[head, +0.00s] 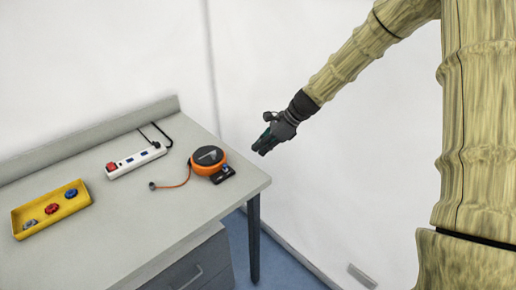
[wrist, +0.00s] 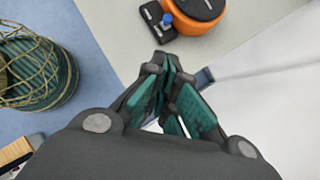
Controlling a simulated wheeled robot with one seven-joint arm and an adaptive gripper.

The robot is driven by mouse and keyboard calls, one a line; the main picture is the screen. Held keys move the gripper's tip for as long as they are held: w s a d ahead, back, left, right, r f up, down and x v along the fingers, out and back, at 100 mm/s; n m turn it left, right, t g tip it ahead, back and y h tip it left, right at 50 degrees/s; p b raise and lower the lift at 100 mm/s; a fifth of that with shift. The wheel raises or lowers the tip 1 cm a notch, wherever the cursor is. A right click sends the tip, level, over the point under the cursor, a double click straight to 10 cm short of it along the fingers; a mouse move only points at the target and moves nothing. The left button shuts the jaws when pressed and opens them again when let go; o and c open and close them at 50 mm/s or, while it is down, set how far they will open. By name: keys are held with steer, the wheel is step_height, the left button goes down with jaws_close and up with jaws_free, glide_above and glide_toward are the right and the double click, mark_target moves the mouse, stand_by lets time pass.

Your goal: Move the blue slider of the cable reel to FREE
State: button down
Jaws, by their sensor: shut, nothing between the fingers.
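The cable reel (head: 209,157) is an orange drum with a black top, standing near the right end of the grey table. An orange cord runs from it to a dark plug (head: 152,186) on the left. A black plate (head: 223,174) with the small blue slider (wrist: 167,18) sits at the reel's base; the slider's markings are too small to read. My gripper (head: 262,148) is shut and empty, in the air to the right of the reel, beyond the table's edge. In the wrist view its fingertips (wrist: 167,62) point toward the reel, apart from it.
A white power strip (head: 135,160) with a red switch lies left of the reel. A yellow tray (head: 24,212) with several coloured parts is at the table's left. A wire basket (wrist: 35,70) stands on the blue floor. White walls enclose the table's back and right.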

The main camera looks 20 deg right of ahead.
mark_target(225, 168)
steer(key=p+x, duration=0.1)
steer(key=x, duration=0.7)
steer(key=shift+f+p, duration=0.1)
steer(key=shift+p, duration=0.2)
steer(key=shift+w+a+f+p, duration=0.1)
steer(key=shift+w+a+p, duration=0.1)
steer(key=shift+a, duration=0.3)
steer(key=shift+w+a+f+p, duration=0.1)
steer(key=shift+w+a+p, duration=0.1)
steer(key=shift+a, duration=0.3)
steer(key=shift+w+a+f, duration=0.25)
steer(key=shift+w+a, duration=0.15)
steer(key=shift+a, duration=0.35)
steer(key=shift+a, duration=0.1)
steer(key=a, duration=0.1)
steer(key=s+a, duration=0.1)
steer(key=a, duration=0.1)
steer(key=shift+s+a, duration=0.2)
steer(key=shift+a, duration=0.05)
steer(key=shift+d, duration=0.15)
